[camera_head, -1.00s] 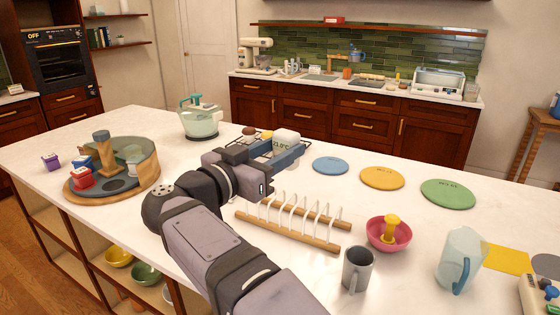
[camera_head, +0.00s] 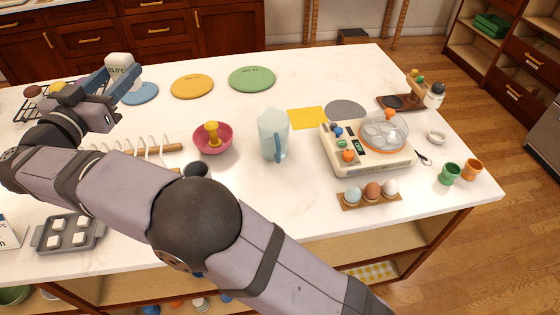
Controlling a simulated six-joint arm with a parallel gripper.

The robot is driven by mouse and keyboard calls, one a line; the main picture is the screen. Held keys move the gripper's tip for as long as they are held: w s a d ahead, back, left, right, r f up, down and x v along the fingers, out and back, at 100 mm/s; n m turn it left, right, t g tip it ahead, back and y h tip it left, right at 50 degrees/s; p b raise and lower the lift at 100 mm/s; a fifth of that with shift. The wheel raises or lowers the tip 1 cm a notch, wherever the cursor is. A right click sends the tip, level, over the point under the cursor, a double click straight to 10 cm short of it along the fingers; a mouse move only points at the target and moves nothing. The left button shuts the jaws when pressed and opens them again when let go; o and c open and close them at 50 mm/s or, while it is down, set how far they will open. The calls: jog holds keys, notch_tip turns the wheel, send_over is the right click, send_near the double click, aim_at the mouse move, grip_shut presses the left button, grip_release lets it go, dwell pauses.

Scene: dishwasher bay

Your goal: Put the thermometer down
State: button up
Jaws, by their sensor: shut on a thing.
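My gripper (camera_head: 120,79) is at the upper left, above the back part of the white counter (camera_head: 330,85). It is shut on a white piece with dark lettering on its face, which looks like the thermometer (camera_head: 119,64). The white piece stands upright at the jaws, and its lower part is hidden by the blue-grey fingers. The gripper is in front of the left part of a blue disc (camera_head: 143,93); I cannot tell how high it is above the counter.
Yellow (camera_head: 192,86) and green discs (camera_head: 252,79) lie to the right. A wooden rack (camera_head: 160,149), pink bowl (camera_head: 213,139), clear jug (camera_head: 272,133) and egg cooker (camera_head: 350,155) stand nearer.

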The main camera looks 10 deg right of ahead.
jog(key=s+d+f+m+g+h+p, duration=0.3)
jog(key=d+f+p, duration=0.4)
jog(key=d+f, duration=1.1)
jog(key=s+d+f+m+g+h, duration=0.1)
jog(key=s+d+f+m+h, duration=0.15)
jog(key=s+d, duration=1.45)
jog(key=shift+n+h, duration=0.35)
jog(key=shift+h, duration=0.1)
jog(key=shift+w+d+f+p, duration=0.25)
jog(key=shift+w+d+f, duration=0.1)
jog(key=shift+f, duration=0.65)
jog(key=shift+w+d+f+p, duration=0.3)
jog(key=shift+d+f, duration=0.05)
jog(key=shift+f, duration=0.65)
jog(key=shift+w+d+f+p, duration=0.25)
jog(key=shift+w+d+f, duration=0.1)
jog(key=shift+f, duration=0.65)
jog(key=shift+f+p, duration=0.35)
jog(key=shift+f, duration=1.55)
